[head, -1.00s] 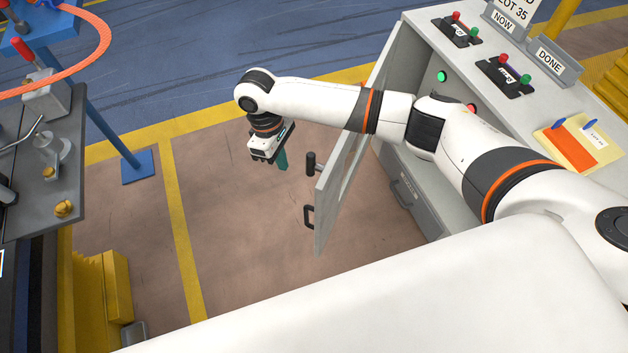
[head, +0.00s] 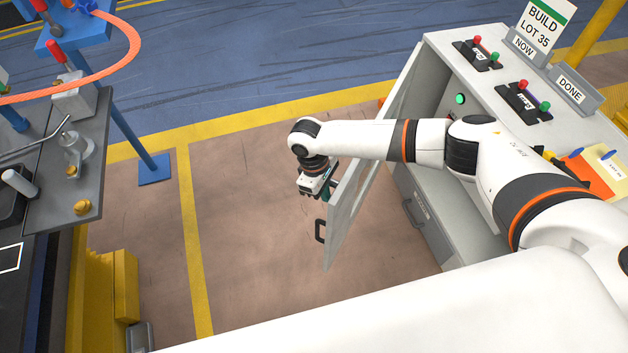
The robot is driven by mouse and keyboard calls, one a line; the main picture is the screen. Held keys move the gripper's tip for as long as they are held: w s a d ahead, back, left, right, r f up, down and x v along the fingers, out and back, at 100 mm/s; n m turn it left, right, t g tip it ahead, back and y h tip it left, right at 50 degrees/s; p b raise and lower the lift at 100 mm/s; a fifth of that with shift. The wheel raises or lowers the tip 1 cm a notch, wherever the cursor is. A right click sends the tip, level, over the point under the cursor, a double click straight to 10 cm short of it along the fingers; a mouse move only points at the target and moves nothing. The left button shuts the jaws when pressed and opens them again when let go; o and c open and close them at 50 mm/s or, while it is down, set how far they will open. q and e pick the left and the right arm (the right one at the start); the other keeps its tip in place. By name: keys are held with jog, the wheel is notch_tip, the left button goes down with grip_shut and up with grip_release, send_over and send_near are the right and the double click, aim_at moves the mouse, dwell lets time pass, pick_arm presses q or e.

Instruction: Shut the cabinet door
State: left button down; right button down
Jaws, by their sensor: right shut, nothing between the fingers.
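The cabinet door (head: 345,214) is light grey and stands open, swung out from the grey cabinet (head: 465,215) on the right. A black handle (head: 320,231) sits on its outer face near the free edge. My right gripper (head: 325,197) points down on the outer side of the door, close to its upper free corner. It is shut with nothing in it. I cannot tell whether it touches the door. My right forearm passes over the door's top edge and hides part of it. My left gripper is not in view.
On the cabinet top stand button boxes (head: 525,102), sign holders (head: 578,88) and an orange and yellow folder (head: 590,172). A workbench (head: 60,190) with fixtures and a blue stand are at left. The brown floor (head: 260,250) left of the door is clear.

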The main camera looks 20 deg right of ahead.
jog(key=shift+s+d, duration=0.3)
jog(key=s+d+n+p, duration=0.1)
jog(key=s+d+p, duration=0.4)
jog(key=d, duration=0.1)
jog(key=shift+s+d+n+p, duration=0.15)
jog(key=shift+s+n+p, duration=0.15)
jog(key=shift+s+p, duration=0.1)
dwell(0.7)
